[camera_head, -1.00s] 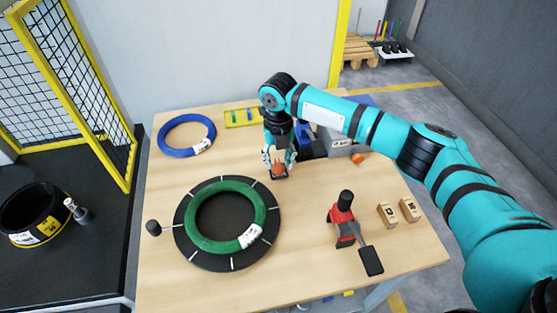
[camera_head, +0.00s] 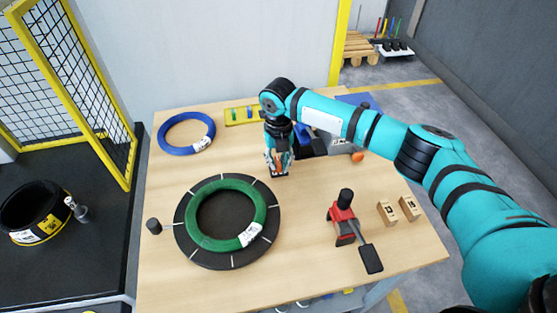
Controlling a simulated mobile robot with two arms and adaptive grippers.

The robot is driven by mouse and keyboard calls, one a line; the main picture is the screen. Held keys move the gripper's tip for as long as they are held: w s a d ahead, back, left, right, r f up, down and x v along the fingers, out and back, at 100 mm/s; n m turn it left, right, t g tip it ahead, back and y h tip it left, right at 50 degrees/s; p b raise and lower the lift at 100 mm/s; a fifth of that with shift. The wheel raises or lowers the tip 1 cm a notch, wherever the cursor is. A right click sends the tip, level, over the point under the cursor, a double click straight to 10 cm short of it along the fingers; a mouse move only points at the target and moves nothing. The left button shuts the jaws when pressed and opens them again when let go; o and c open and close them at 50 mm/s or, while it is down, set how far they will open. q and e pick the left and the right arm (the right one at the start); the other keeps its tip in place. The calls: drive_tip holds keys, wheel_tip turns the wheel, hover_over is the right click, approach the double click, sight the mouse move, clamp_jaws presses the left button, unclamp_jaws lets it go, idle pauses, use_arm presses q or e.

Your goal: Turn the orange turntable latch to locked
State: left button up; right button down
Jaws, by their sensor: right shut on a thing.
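My right gripper (camera_head: 278,168) points down at the table just beyond the turntable. It is shut on the orange latch (camera_head: 282,160), which is mostly hidden between the fingers. The latch's dark base (camera_head: 279,175) shows just under the fingertips. I cannot tell from this view which way the latch is turned. The black round turntable (camera_head: 204,262) with white marks lies to the left and nearer, with a green coil (camera_head: 197,238) flat on it. My left gripper is not in view.
A blue coil (camera_head: 166,138) lies at the back left. A red tool with a black handle (camera_head: 341,220) and two small wooden blocks (camera_head: 387,212) are at the right. A black knob (camera_head: 153,226) stands left of the turntable.

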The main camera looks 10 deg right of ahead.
drive_tip(key=shift+r+m+p, duration=0.15)
drive_tip(key=shift+m+p, duration=0.45)
drive_tip(key=m+p, duration=0.2)
drive_tip(key=m, duration=0.1)
drive_tip(key=shift+a, duration=0.15)
drive_tip(key=m+p, duration=0.2)
drive_tip(key=m, duration=0.1)
drive_tip(key=m+p, duration=0.2)
drive_tip(key=m, duration=0.1)
drive_tip(key=shift+w+a+m, duration=0.15)
drive_tip(key=shift+m, duration=0.15)
drive_tip(key=m+p, duration=0.2)
drive_tip(key=m, duration=0.2)
drive_tip(key=shift+w, duration=0.15)
drive_tip(key=shift+w+m+p, duration=0.1)
drive_tip(key=shift+m+p, duration=0.4)
drive_tip(key=shift+m, duration=1.1)
drive_tip(key=c, duration=1.3)
unclamp_jaws()
